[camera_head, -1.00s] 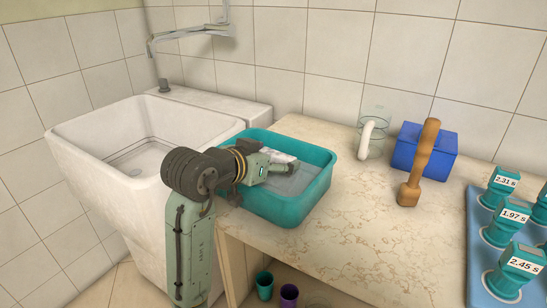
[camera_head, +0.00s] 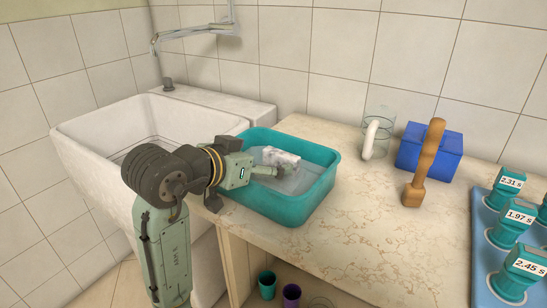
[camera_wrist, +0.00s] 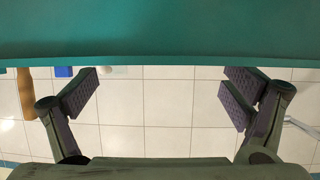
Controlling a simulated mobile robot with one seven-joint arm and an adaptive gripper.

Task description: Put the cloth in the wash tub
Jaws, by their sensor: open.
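The teal wash tub (camera_head: 268,209) stands on the counter beside the sink, and its wall fills the top of the wrist view (camera_wrist: 160,30). A pale, crumpled bundle that looks like the cloth (camera_head: 281,158) lies inside the tub, towards its back, on a grey surface that looks like water. My gripper (camera_head: 262,163) reaches over the tub's left side, its tip just left of and in front of the bundle. In the wrist view my gripper (camera_wrist: 160,88) has its two fingers wide apart with nothing between them. The cloth does not show in the wrist view.
The white sink (camera_head: 95,160) is to the left. A clear jug with a white handle (camera_head: 370,138), a blue box (camera_head: 428,150) and a wooden-looking upright tool (camera_head: 424,165) stand to the right. Teal labelled items stand on a blue tray (camera_head: 478,245). The counter's front middle (camera_head: 350,240) is clear.

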